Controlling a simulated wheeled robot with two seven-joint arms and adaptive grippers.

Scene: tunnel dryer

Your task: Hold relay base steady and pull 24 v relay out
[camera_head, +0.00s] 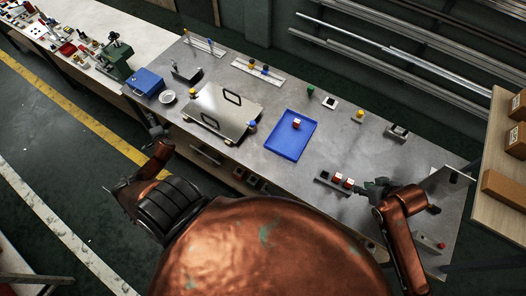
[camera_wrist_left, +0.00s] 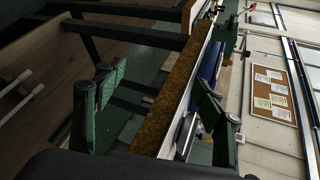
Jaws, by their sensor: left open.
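A dark relay base (camera_head: 321,181) lies at the front right of the grey bench, with small red-and-white relays (camera_head: 337,177) on it. I cannot read which one is the 24 V relay. My right gripper (camera_head: 368,187) is just right of the base, at the end relay; whether it touches, and its finger opening, are too small to tell. My left gripper (camera_head: 154,127) is at the bench's front left edge, far from the base. In the left wrist view its two green fingers (camera_wrist_left: 160,105) are wide apart with nothing held between them.
A blue tray (camera_head: 277,146) holds another red-and-white block (camera_head: 297,124). A metal panel with handles (camera_head: 222,112), a blue box (camera_head: 144,82) and a white dish (camera_head: 167,97) are to the left. Shelf boxes (camera_head: 516,141) stand at right. The bench between tray and base is clear.

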